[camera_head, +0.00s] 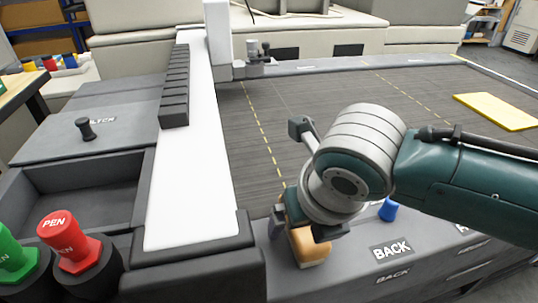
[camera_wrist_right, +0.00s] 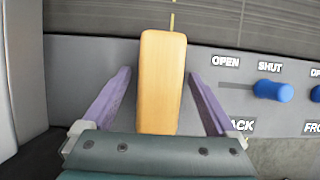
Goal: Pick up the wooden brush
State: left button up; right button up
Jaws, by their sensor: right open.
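The wooden brush (camera_wrist_right: 161,80) shows a light wooden block in the right wrist view. It lies on the grey ledge, its long side running away from the gripper, its far end near the dark bed. In the head view its wooden end (camera_head: 309,246) shows under my right gripper (camera_head: 300,232), which hides part of it. In the wrist view my right gripper (camera_wrist_right: 160,95) is open, with one purple finger on each side of the brush and a gap on both sides. My left gripper is not in view.
Blue levers (camera_wrist_right: 272,91) marked OPEN and SHUT stand right of the brush. A white rail (camera_head: 190,180) with a dark frame lies to the left. Red (camera_head: 62,238) and green (camera_head: 12,255) PEN knobs stand at lower left. A yellow slab (camera_head: 497,111) lies on the dark bed.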

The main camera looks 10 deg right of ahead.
jog(key=shift+c, duration=0.4)
jog(key=c, duration=0.7)
grip_shut()
notch_tip(320, 180, up, 21)
jog(key=p, duration=0.2)
jog(key=shift+f, duration=0.2)
jog(key=shift+o, duration=0.9)
grip_release()
jog(key=c, duration=0.7)
